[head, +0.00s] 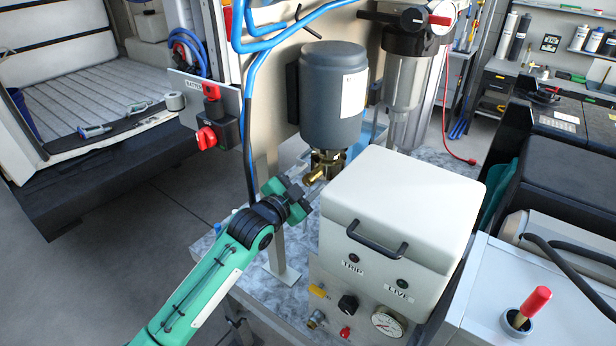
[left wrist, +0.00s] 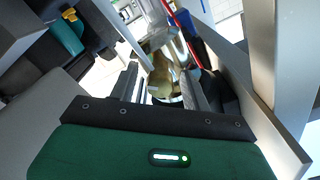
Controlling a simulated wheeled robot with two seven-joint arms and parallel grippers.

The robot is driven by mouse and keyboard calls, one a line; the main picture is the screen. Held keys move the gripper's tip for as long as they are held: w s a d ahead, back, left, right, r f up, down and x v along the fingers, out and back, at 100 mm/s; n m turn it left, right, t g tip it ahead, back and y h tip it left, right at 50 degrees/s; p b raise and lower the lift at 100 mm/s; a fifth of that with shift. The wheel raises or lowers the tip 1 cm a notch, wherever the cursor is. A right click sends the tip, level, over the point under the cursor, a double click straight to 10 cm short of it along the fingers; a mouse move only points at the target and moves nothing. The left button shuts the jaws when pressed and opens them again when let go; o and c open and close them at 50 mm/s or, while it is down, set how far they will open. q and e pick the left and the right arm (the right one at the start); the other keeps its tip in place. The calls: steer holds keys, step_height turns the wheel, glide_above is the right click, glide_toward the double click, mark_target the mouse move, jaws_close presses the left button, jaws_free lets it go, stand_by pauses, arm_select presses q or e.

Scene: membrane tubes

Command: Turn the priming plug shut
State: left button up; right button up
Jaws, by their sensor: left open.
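The brass pump fitting (head: 328,158) sits under a dark grey motor (head: 333,95) on the metal stand. A brass part that looks like the priming plug (head: 313,177) sticks out from it toward my left gripper (head: 304,180). My left gripper is open, with its fingertips close to this plug. In the left wrist view, brass (left wrist: 160,82) shows between the two grey fingers of the gripper (left wrist: 161,80). I cannot tell whether the fingers touch it, or how far the plug is turned. My right gripper is not in view.
A white box (head: 395,205) with a black handle stands close to the right of the fitting. A red battery switch (head: 207,137) is on a plate at the left. Blue hoses (head: 250,70) run down near the stand. A clear filter housing (head: 405,85) hangs behind.

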arm_select(q)
steer(key=c, duration=1)
steer(key=shift+m, duration=0.4)
